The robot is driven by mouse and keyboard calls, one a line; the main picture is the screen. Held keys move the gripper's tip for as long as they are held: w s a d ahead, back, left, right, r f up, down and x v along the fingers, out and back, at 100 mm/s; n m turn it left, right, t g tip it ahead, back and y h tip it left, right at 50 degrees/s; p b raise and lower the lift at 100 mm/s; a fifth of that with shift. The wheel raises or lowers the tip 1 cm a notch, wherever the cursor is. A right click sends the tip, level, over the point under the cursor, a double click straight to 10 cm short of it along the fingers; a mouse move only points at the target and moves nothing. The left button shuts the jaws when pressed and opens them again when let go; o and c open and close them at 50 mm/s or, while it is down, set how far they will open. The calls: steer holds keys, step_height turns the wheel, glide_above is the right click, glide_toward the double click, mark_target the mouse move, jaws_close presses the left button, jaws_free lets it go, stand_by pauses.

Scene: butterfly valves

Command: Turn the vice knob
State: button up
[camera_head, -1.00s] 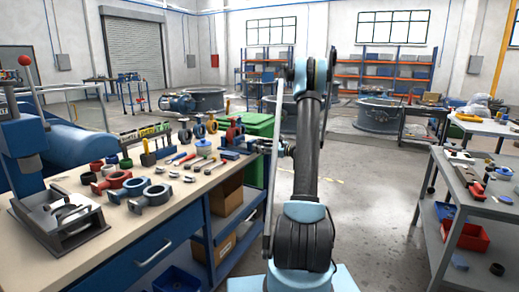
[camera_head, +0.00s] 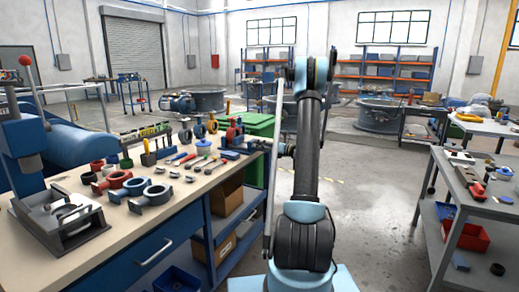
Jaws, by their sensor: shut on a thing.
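A small blue vice (camera_head: 233,139) stands at the far right corner of the workbench. Its knob is at the vice's right side, where my gripper covers it, so the knob is not clearly visible. My gripper (camera_head: 268,147) is small and dark in this view, at the bench's right edge, reaching left from my arm. It touches the right side of the vice and is shut on the knob there. The fingers are too small to make out singly.
The workbench (camera_head: 165,228) holds several valve bodies (camera_head: 150,197), hand tools and a press (camera_head: 62,215) at left. A green bin (camera_head: 259,126) stands behind the vice. A grey cart (camera_head: 468,200) with tools is at right. The floor between is clear.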

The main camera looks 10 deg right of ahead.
steer(key=shift+w+d+m, duration=0.15)
steer(key=shift+m, duration=0.45)
steer(key=o, duration=1)
steer(key=shift+f, duration=0.1)
steer(key=shift+o, duration=0.2)
steer(key=v, duration=1.2)
steer(key=shift+o, duration=0.2)
